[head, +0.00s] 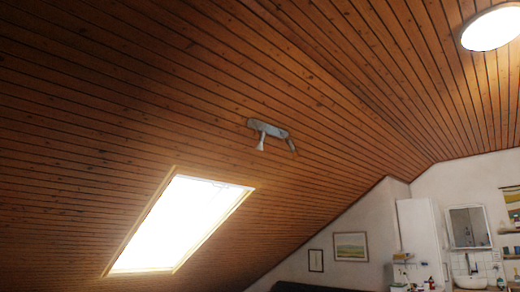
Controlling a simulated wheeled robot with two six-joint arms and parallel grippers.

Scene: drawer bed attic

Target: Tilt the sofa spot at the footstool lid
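A small ceiling fixture with a grey bar (267,129) is mounted on the sloped wooden ceiling near the middle of the head view. Two spot heads hang from it: a left spot head (261,142) pointing down and a right spot head (291,146) angled down to the right. I cannot tell from this view which one is the sofa spot. No footstool or lid can be made out. Neither of my grippers is in view.
A bright skylight (182,224) is set in the slope at lower left. A round lamp (491,28) is at upper right. A dark sofa-like top edge (310,287) shows at the bottom. A mirror (468,228), a sink (470,283) and a tall white cabinet (420,232) stand at right.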

